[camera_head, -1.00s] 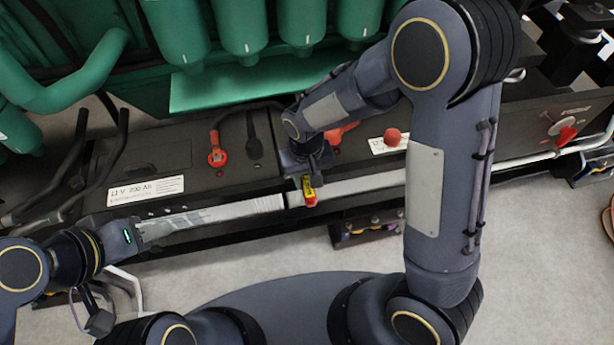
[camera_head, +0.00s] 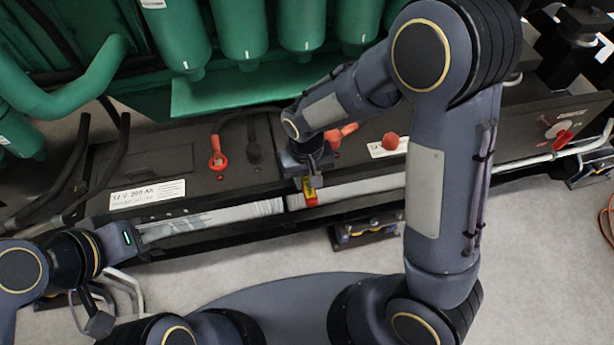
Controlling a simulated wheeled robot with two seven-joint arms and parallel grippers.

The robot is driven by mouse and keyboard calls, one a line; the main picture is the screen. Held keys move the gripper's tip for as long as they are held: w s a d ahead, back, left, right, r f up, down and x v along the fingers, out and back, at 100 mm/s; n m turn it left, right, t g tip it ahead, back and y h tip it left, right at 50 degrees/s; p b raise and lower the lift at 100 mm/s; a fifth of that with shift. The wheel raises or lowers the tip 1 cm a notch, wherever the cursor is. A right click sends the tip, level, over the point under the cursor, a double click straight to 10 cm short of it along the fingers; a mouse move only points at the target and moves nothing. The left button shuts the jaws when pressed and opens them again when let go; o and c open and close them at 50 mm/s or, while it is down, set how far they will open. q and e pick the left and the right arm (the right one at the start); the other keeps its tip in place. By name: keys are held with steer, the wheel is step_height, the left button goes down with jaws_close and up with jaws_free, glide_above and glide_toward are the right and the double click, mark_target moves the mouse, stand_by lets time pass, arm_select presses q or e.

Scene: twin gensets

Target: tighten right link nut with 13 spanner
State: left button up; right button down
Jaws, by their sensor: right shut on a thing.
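My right gripper (camera_head: 312,178) points down over the front edge of the battery row. It is shut on a small yellow-and-red piece (camera_head: 310,191), which looks like part of the spanner; its size marking cannot be read. The spanner's jaw end and the right link nut cannot be made out, so I cannot tell whether they touch. My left gripper (camera_head: 138,236) is low at the left, in front of the labelled battery (camera_head: 112,165). Its fingertips are too unclear to show whether it is open.
Red battery terminals (camera_head: 218,160) with dark cables sit on top. Green engine parts (camera_head: 240,95) hang close above the batteries. A red knob (camera_head: 391,141) and red switch (camera_head: 564,136) are to the right. My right upper arm covers much of the right side.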

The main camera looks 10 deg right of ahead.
steer(key=shift+r+p, duration=1.7)
steer(key=shift+r, duration=0.6)
steer(key=shift+d, duration=0.1)
